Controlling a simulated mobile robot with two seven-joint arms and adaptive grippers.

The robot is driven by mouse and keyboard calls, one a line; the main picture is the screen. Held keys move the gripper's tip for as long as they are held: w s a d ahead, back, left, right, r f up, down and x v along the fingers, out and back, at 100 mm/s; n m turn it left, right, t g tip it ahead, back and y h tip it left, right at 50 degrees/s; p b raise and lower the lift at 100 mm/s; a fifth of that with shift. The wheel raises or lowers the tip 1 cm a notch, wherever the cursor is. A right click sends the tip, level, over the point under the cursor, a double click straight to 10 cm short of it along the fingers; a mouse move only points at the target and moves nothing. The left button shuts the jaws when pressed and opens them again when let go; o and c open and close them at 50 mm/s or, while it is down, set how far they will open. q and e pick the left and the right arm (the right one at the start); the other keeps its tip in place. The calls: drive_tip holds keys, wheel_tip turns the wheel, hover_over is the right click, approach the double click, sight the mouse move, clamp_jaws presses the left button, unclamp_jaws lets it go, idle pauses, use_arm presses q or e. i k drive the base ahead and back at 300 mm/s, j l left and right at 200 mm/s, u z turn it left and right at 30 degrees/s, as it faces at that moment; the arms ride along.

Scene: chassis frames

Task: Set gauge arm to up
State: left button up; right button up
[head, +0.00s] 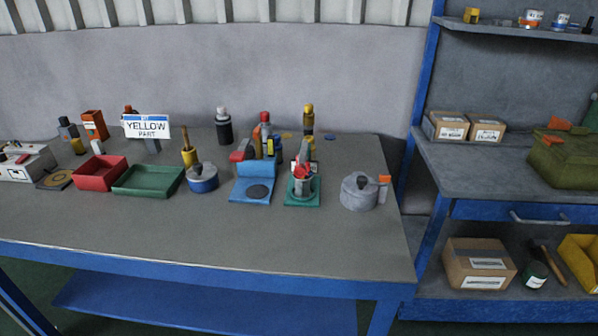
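Several small fixtures stand along the table, and I cannot tell for certain which one carries the gauge arm. A blue stand (243,194) with a dark round disc on its base has a red-and-grey part (240,154) at its upper left. To its right, a green square base (302,203) bears a grey upright piece with red on it. Further right, a grey round housing (359,192) has an orange-tipped piece (384,180) on its right side. The pose of any arm is too small to read. Neither of my grippers is in view.
The grey table (200,240) is bare along its front. A red tray (100,187), a green tray (148,194) and a blue-and-grey pot (203,184) stand at left. A "YELLOW PART" sign (147,127) and bottles stand behind. A blue shelf rack (432,90) stands at right.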

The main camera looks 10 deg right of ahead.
sight(300, 169)
drive_tip(key=z, duration=0.3)
drive_tip(key=j+z, duration=0.2)
drive_tip(key=j, duration=0.25)
drive_tip(key=j+z, duration=0.25)
drive_tip(key=j, duration=0.15)
drive_tip(key=k+j+z, duration=0.2)
drive_tip(key=j, duration=0.2)
drive_tip(key=j+z, duration=0.2)
drive_tip(key=j, duration=0.2)
drive_tip(key=k+j+z, duration=0.2)
drive_tip(key=j, duration=0.2)
drive_tip(key=k+j, duration=0.1)
drive_tip(key=j, duration=0.2)
drive_tip(key=k+j, duration=0.1)
drive_tip(key=j, duration=0.2)
